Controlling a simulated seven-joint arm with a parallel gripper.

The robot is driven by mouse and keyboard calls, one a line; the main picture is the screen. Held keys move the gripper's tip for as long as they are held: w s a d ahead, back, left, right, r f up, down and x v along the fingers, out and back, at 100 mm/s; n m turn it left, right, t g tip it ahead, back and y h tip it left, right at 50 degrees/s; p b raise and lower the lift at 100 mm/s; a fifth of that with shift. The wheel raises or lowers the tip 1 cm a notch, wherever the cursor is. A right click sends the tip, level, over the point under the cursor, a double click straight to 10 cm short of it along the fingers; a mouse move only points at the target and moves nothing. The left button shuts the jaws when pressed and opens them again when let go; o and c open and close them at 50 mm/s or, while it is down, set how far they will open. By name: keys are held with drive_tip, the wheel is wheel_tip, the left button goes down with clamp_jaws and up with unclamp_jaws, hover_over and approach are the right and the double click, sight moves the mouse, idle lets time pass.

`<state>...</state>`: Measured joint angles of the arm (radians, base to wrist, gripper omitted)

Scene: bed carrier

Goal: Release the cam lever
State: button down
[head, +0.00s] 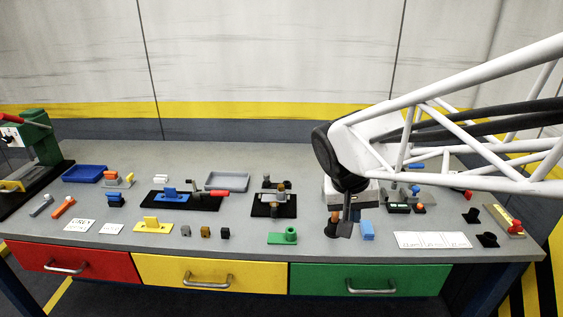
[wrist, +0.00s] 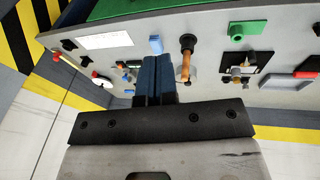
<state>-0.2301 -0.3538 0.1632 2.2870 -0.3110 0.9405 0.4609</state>
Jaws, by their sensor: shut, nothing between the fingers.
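My gripper (head: 346,229) hangs over the front middle-right of the bench, fingers pointing down. In the wrist view its two dark blue fingers (wrist: 158,62) are together with nothing between them. Right beside the fingers is an upright piece with a dark top and an orange-brown shaft (wrist: 185,67), also in the head view (head: 332,228); contact cannot be told. No part is clearly identifiable as the cam lever. A clamp-like fixture on a black plate (head: 272,208) stands left of my gripper.
A light blue block (head: 367,230) is just right of my gripper. A green piece (head: 283,236) is to its left, and a white card (head: 433,240) to its right. Small parts and a grey tray (head: 227,181) cover the bench. The front edge has coloured drawers (head: 370,281).

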drive_tip(key=w+a+f+t+h, duration=0.1)
drive_tip(key=w+a+f, duration=0.1)
drive_tip(key=w+a, duration=0.4)
drive_tip(key=w+a+f+h, duration=0.1)
drive_tip(key=w+a+f, duration=0.2)
drive_tip(key=w+a, duration=0.3)
drive_tip(key=t+h, duration=0.1)
drive_tip(key=t, duration=0.1)
approach(274, 207)
drive_tip(key=s+a, duration=0.2)
drive_tip(key=a, duration=0.5)
drive_tip(key=shift+a, duration=0.15)
drive_tip(key=shift+f, duration=0.15)
drive_tip(key=x, duration=0.9)
drive_tip(key=shift+f, duration=0.1)
drive_tip(key=d, duration=0.3)
drive_tip(key=shift+w+f, duration=0.2)
drive_tip(key=shift+d, duration=0.7)
